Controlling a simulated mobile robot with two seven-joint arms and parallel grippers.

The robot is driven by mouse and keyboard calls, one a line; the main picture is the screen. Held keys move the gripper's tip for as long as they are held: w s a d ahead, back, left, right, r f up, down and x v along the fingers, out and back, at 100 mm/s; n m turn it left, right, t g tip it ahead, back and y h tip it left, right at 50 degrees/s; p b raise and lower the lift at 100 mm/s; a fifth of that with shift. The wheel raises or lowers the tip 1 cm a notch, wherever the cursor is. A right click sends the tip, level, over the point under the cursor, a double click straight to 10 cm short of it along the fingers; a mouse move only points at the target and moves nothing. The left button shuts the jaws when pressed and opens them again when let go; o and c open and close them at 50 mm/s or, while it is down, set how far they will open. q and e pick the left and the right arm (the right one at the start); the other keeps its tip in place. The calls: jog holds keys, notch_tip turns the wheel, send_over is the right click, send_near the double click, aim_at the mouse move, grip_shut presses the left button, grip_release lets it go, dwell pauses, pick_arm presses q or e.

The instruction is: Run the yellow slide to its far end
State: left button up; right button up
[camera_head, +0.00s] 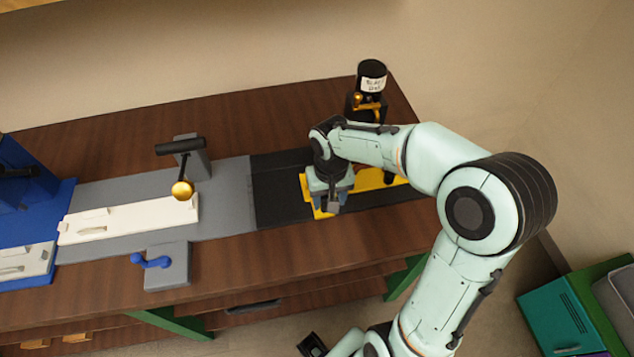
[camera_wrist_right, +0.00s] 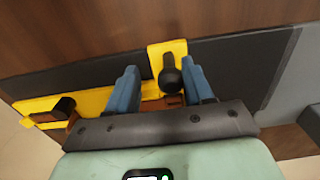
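The yellow slide (camera_head: 372,180) lies on the black track (camera_head: 283,190) at the right of the bench. In the right wrist view the yellow slide (camera_wrist_right: 95,98) has a raised plate with a dark round-headed knob (camera_wrist_right: 171,78). My right gripper (camera_head: 331,205) is over the slide's left part and hides some of it. In the wrist view its two blue fingers (camera_wrist_right: 162,88) stand apart on either side of the knob, with a wider gap on the left. I cannot tell whether the right finger touches it. I cannot make out my left gripper.
A dark post with a labelled black cap (camera_head: 371,76) stands behind the yellow slide. A grey plate (camera_head: 228,200) adjoins the track, bearing a cream slide (camera_head: 130,218) and a lever with a brass ball (camera_head: 182,190). A blue handle (camera_head: 150,261) sits at the front edge.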

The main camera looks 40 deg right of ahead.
jog(key=shift+w+a+r+p, duration=0.1)
jog(key=shift+r+p, duration=0.65)
jog(key=shift+r, duration=0.4)
jog(key=shift+r+p, duration=1.1)
jog(key=shift+r, duration=0.8)
pick_arm(q)
jog(key=w+r, duration=0.2)
jog(key=r, duration=0.1)
jog(key=w+r, duration=0.1)
jog(key=shift+r, duration=0.25)
jog(key=shift+s, duration=0.1)
pick_arm(e)
jog(key=shift+f, duration=0.1)
